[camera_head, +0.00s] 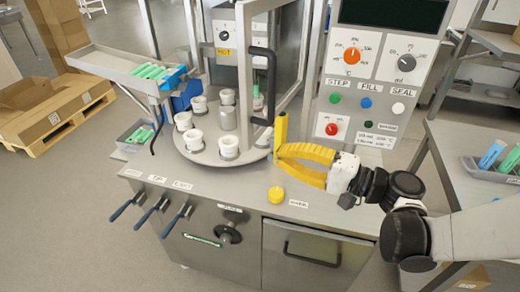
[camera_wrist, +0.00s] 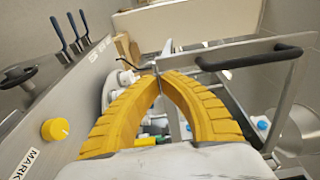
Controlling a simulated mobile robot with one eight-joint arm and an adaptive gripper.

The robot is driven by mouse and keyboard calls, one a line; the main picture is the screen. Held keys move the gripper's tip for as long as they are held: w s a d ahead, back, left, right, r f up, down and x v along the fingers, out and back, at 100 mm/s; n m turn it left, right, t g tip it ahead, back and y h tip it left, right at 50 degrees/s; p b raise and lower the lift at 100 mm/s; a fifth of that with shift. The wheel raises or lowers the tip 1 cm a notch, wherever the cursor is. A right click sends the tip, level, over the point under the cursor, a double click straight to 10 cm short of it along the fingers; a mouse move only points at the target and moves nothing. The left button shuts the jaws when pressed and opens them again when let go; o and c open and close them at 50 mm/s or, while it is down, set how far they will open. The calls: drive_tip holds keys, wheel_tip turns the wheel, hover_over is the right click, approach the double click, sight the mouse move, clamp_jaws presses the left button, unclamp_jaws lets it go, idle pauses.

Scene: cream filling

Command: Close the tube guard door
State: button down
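The tube guard door (camera_head: 247,110) is a metal-framed clear panel with a black bar handle (camera_head: 265,85). It stands open, swung out over the round turntable (camera_head: 212,155). My gripper (camera_head: 281,145) has yellow fingers and is just right of the door's lower part, below the handle. In the wrist view the fingertips (camera_wrist: 161,74) meet, with nothing seen held between them. The handle (camera_wrist: 248,58) shows to the right of the fingers there, apart from them. Whether a finger touches the door frame cannot be told.
White cups (camera_head: 184,121) stand on the turntable. A yellow knob (camera_head: 276,194) sits on the counter near my gripper. The control panel (camera_head: 375,70) rises behind at right. A tray of green tubes (camera_head: 150,71) is at left. Blue-handled levers (camera_head: 150,212) project from the front.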

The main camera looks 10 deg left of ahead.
sight(252, 146)
drive_tip(key=shift+b+x, duration=0.65)
drive_tip(key=shift+x, duration=2.4)
drive_tip(key=shift+a, duration=0.1)
